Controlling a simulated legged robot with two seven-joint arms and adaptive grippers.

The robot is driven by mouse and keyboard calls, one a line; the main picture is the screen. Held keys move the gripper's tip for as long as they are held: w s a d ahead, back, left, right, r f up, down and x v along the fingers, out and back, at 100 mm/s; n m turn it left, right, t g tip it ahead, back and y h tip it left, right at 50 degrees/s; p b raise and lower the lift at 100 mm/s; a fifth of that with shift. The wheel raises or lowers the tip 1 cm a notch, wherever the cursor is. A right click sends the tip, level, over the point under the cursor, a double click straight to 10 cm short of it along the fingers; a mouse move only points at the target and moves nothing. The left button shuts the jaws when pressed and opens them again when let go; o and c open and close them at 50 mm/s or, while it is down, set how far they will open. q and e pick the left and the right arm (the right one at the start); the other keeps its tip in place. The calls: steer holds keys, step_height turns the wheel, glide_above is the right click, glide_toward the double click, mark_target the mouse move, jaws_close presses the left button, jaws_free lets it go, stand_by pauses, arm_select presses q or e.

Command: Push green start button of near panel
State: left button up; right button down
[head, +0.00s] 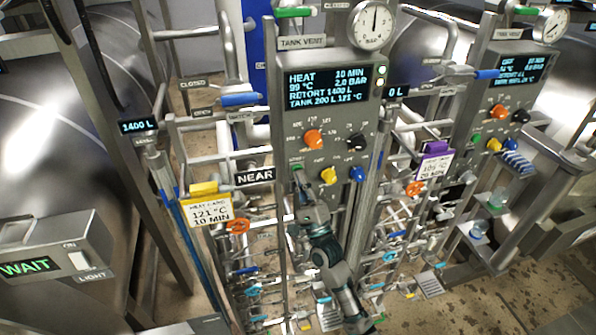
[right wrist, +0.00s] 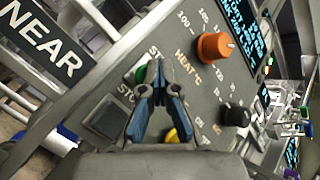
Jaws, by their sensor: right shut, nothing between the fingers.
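The near panel (head: 343,117) is a grey upright box beside the NEAR label (head: 255,176). My right gripper (head: 300,184) is in front of its lower left part, fingers shut and empty. In the right wrist view the green start button (right wrist: 141,73) shows beside the gripper's fingertips (right wrist: 160,68), partly covered by a finger. Whether the fingers touch it I cannot tell. My left gripper is not in view.
An orange knob (head: 313,139), black knob (head: 356,142), yellow knob (head: 328,175) and blue knob (head: 358,174) sit close by. A dark square stop button (right wrist: 106,117) is below the green one. A second panel (head: 516,89) stands right. Pipes crowd both sides.

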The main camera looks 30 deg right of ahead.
steer(key=shift+s+a, duration=0.2)
steer(key=shift+s, duration=0.5)
steer(key=s, duration=0.2)
steer(key=s+a+p, duration=0.1)
steer(key=s, duration=0.2)
steer(key=shift+a, duration=0.1)
steer(key=shift+w, duration=0.1)
stand_by(0.6)
